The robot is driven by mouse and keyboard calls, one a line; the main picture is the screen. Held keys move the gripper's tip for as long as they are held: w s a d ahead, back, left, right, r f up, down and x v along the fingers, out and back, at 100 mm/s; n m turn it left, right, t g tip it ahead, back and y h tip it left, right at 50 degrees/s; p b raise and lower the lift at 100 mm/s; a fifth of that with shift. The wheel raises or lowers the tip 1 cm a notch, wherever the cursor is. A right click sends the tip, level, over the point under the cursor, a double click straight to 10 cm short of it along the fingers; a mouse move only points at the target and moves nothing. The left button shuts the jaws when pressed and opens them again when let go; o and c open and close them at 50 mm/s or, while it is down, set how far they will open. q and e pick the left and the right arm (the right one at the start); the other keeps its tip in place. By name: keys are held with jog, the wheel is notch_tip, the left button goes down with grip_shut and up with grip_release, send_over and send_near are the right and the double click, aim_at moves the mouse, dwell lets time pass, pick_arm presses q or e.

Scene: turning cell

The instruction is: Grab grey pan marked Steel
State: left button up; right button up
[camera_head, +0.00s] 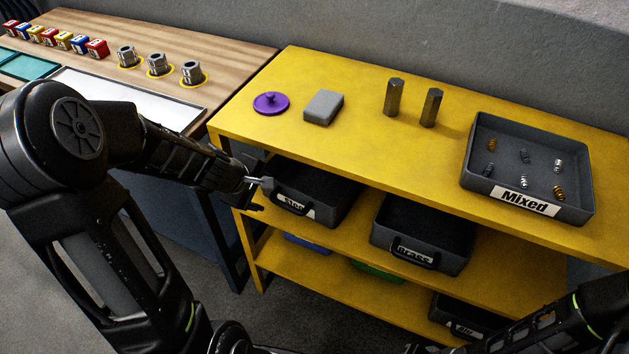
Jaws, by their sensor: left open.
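The grey pan marked Steel (336,213) sits on the middle shelf of the yellow rack, under the top board. Its label faces front and is partly covered by its dark handle (293,203). My left gripper (262,194) is open, just left of the pan's front left corner and close to the handle. I cannot tell whether a finger touches the pan. Nothing shows between its fingers. My right arm comes in at the bottom right; its gripper end (416,348) is cut by the frame's lower edge.
A grey Brass pan (455,240) stands to the right on the same shelf. Blue (308,243) and green (377,271) bins and another grey pan sit lower. The yellow top (370,150) overhangs the pan and carries a Mixed tray (577,211). A wooden bench (215,55) adjoins left.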

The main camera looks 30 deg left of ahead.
pick_arm(q)
jog(key=b+x, duration=0.1)
jog(key=x, duration=0.1)
jog(key=shift+w+f, duration=0.25)
jog(key=shift+f, duration=0.05)
jog(key=shift+f+b, duration=0.1)
jog(key=shift+b, duration=0.2)
jog(key=b+x, duration=0.2)
jog(key=x, duration=0.2)
jog(key=shift+w+f, duration=0.1)
jog(key=shift+f, duration=0.15)
jog(key=shift+w+f, duration=0.2)
jog(key=shift+w, duration=0.05)
jog(key=shift+c, duration=0.3)
jog(key=shift+s+d, duration=0.1)
grip_shut()
